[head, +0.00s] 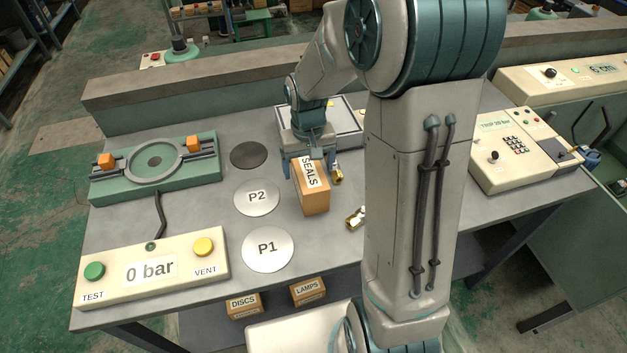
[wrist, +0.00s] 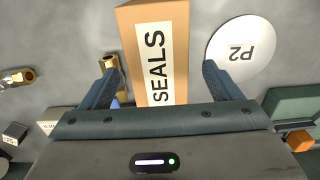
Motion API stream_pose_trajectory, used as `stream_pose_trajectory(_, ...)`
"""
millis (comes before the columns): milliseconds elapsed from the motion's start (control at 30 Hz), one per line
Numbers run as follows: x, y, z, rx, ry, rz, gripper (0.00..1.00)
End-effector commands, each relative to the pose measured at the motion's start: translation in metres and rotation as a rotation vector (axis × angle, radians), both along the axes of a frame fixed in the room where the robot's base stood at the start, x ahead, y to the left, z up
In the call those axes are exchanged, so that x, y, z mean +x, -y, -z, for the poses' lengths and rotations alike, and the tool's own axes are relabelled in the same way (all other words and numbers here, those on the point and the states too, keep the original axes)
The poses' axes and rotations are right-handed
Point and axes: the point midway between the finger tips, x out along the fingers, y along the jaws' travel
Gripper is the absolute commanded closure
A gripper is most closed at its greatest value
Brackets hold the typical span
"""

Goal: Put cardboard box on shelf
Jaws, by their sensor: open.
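The cardboard box labelled SEALS (head: 315,197) stands on the grey workbench, right of the P2 disc. It also shows in the wrist view (wrist: 155,70), between my two fingers. My gripper (head: 307,168) is open and points down over the box's far end. In the wrist view my gripper (wrist: 160,85) has one finger on each side of the box, with a visible gap on both sides. A lower shelf (head: 198,325) lies under the bench front, partly hidden by the bench top and my arm. Boxes labelled DISCS (head: 244,304) and LAMPS (head: 308,291) stand on it.
Brass fittings (head: 355,217) lie right of the box. Discs P1 (head: 267,249) and P2 (head: 257,197) lie to its left. A 0 bar panel (head: 150,270) and a green fixture (head: 155,168) occupy the bench's left side. A keypad unit (head: 510,150) stands right.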

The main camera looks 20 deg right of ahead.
Motion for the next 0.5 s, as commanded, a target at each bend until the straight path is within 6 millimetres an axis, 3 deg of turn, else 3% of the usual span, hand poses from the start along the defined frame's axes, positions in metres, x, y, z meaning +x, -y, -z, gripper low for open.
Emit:
stream_pose_trajectory(300,-0.003,0.002,0.041,0.0,-0.005,0.002,0.15)
stream_pose_trajectory(500,-0.003,0.002,0.05,0.0,-0.002,0.003,0.15)
